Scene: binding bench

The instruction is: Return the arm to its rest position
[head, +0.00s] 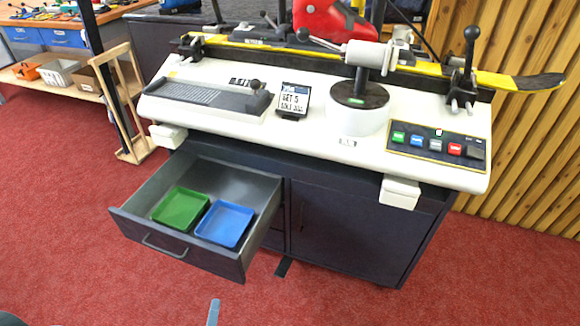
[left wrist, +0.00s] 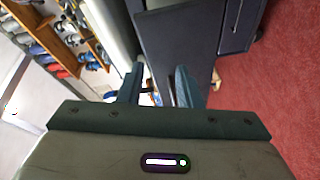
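My left gripper (left wrist: 157,88) shows in the left wrist view with its two blue-grey fingers apart and nothing between them. In the head view only a blue-grey finger tip (head: 213,312) shows at the bottom edge, over the red floor and clear of the bench. The rest of the left arm is mostly out of that picture. My right gripper is in neither view.
The white-topped bench (head: 215,122) holds a ski (head: 515,81) in clamps. Its drawer (head: 192,249) is pulled out, with a green tray (head: 181,209) and a blue tray (head: 224,223) inside. Red floor in front is open.

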